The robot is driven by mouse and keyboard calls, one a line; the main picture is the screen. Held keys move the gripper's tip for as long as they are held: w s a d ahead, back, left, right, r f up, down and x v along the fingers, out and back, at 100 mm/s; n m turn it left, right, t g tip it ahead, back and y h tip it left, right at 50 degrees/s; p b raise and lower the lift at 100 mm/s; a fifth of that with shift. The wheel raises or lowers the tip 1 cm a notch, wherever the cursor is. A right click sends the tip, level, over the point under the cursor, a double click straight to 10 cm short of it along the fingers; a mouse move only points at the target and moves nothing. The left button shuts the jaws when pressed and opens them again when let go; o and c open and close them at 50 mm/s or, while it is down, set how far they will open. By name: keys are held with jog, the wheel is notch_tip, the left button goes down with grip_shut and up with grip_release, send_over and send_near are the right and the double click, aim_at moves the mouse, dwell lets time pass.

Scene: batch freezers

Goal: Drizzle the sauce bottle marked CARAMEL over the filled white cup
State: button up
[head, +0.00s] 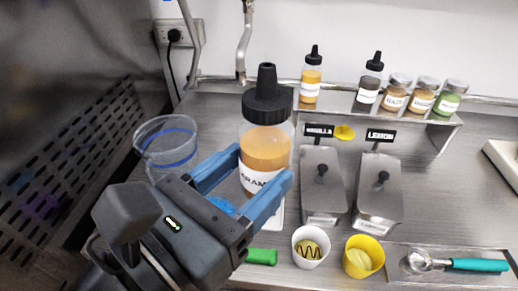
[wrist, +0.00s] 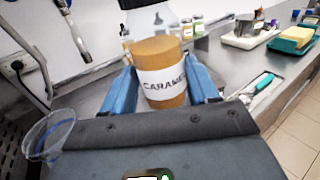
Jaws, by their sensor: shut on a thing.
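My gripper (head: 238,183) is shut on the caramel bottle (head: 265,150), a clear squeeze bottle with amber sauce and a black nozzle cap. It is upright, nozzle up, and looks held above the counter. In the wrist view the bottle (wrist: 160,75) stands between the blue fingers (wrist: 162,92), its label reading CARAME. The white cup (head: 310,247) stands on the counter to the right of my gripper. It holds a pale yellow filling with dark zigzag lines on top. The cup is not clear in the wrist view.
A yellow cup (head: 364,257) with pale filling stands right of the white cup. Behind are the vanilla (head: 321,185) and lemon (head: 380,190) metal units and a shelf (head: 440,121) of bottles and jars. A scoop (head: 455,264) lies right; a clear pitcher (head: 167,143) stands left.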

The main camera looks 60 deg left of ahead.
jog(key=s+d, duration=0.4)
jog(key=s, duration=0.2)
jog(key=shift+d, duration=0.4)
